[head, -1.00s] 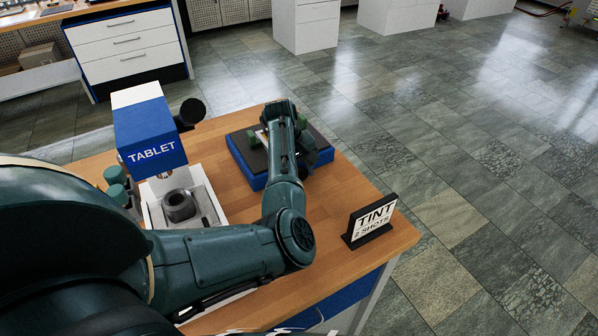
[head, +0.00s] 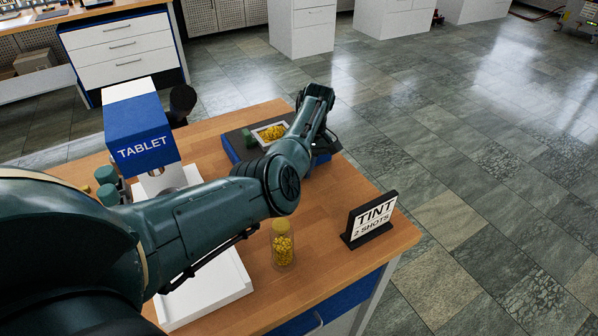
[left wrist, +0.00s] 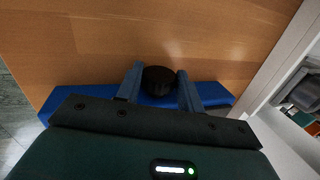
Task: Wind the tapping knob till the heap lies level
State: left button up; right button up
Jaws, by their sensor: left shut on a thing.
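A heap of yellow pellets (head: 272,132) lies in a pale-rimmed tray on the tapping device (head: 232,150), which has a blue base and dark top. The head view is too small to tell how level the heap is. In the left wrist view the round black knob (left wrist: 158,80) stands out from the device's blue side (left wrist: 75,97). My left gripper (left wrist: 159,71) is shut on the knob, one finger on each side. In the head view my arm hides the knob and fingers. My right gripper is in neither view.
A jar of yellow pellets (head: 283,246) stands on the wooden table (head: 335,215) near my forearm. A TINT sign (head: 371,219) stands near the right edge. The blue and white TABLET press (head: 140,135) is at the left, partly behind my arm.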

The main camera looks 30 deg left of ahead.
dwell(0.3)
pick_arm(q)
jog(key=o, duration=0.7)
jog(key=b+v, duration=0.2)
jog(key=v, duration=1.1)
jog(key=shift+r, duration=0.1)
